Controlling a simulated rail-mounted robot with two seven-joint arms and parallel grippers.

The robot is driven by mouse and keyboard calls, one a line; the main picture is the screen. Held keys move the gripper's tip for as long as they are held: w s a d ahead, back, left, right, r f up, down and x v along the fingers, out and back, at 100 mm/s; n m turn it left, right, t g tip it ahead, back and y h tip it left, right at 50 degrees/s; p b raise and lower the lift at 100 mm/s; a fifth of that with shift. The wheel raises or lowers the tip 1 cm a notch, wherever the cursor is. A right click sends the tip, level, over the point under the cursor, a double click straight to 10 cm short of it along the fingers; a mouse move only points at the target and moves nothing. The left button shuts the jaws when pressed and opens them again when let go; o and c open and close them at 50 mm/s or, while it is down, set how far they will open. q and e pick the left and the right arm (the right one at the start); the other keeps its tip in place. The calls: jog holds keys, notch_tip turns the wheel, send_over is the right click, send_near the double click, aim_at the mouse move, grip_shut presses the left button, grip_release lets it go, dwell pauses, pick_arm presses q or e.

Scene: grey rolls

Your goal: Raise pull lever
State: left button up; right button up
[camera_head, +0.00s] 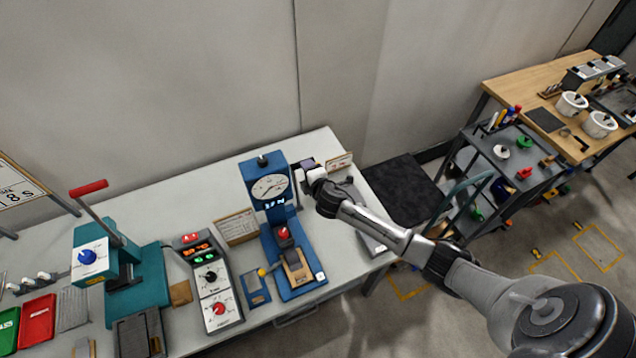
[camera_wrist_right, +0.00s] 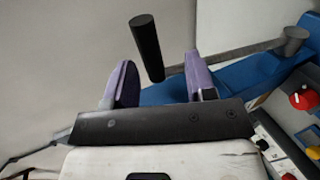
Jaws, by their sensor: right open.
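The blue press with a round dial (camera_head: 270,187) stands on the light table, left of my right gripper (camera_head: 308,165). In the right wrist view, its pull lever is a thin rod running from a grey hub (camera_wrist_right: 293,38) to a black cylindrical handle (camera_wrist_right: 147,45). My right gripper (camera_wrist_right: 161,62) is open, its purple fingers either side of the handle's lower end in that view. I cannot tell whether they touch it. In the head view the handle is hidden or too small to make out. My left gripper is not in view.
A teal press (camera_head: 108,255) with a red-gripped lever (camera_head: 90,189) stands at left. A control box (camera_head: 212,283) with knobs sits between the presses. Red (camera_head: 37,320) and green trays lie at far left. A tool cart (camera_head: 510,165) stands right of the table.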

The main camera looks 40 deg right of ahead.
jog(key=v, duration=0.7)
jog(key=shift+s, duration=0.2)
jog(key=shift+a, duration=0.1)
dwell(0.3)
